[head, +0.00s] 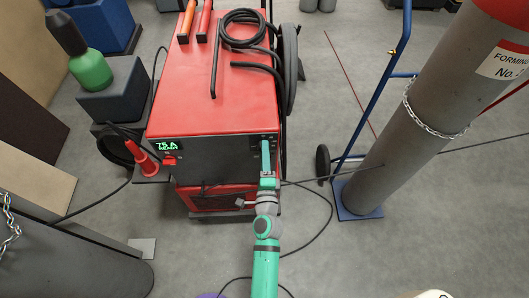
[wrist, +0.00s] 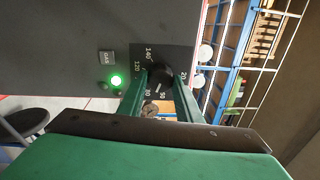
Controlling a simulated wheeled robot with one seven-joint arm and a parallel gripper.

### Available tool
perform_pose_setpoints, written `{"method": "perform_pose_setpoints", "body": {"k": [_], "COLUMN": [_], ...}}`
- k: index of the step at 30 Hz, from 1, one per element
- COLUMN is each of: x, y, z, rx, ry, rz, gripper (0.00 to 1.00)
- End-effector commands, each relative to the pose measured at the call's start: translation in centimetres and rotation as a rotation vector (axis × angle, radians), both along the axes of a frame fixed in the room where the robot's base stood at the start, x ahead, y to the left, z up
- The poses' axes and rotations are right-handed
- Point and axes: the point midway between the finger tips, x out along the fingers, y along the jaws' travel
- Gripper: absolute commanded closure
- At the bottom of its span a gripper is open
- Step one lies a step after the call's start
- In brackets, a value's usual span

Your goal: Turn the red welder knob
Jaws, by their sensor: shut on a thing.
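The red welder (head: 230,95) stands in the middle of the head view, its dark front panel (head: 212,158) facing me. In the wrist view a black knob (wrist: 160,73) sits on this panel inside a printed number dial. A white pointer line shows on its lower part. My gripper (head: 266,150) is at the panel's right end. In the wrist view its two green fingers (wrist: 160,80) are shut on the knob, one on each side. The knob is hidden by my gripper in the head view.
A green display (head: 167,145), a red switch (head: 169,160) and a red torch (head: 145,161) are at the panel's left. A lit green lamp (wrist: 116,80) is left of the knob. A gas cylinder (head: 400,140) on a blue trolley (head: 361,198) stands to the right.

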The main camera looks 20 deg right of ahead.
Motion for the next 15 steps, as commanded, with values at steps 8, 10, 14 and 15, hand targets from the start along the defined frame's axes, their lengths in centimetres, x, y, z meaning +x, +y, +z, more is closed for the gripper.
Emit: {"method": "perform_pose_setpoints", "body": {"k": [8,10,14,15], "x": [-0.07,-0.05,-0.06,-0.07], "y": [0.06,0.06,-0.09,-0.10], "z": [-0.17,-0.16,-0.11,-0.10], "rx": [0.000,0.000,0.000,0.000], "ry": [0.003,0.003,0.002,0.002], "rz": [0.000,0.000,-0.001,-0.002], "gripper": [0.66,0.50,0.50,0.50]}}
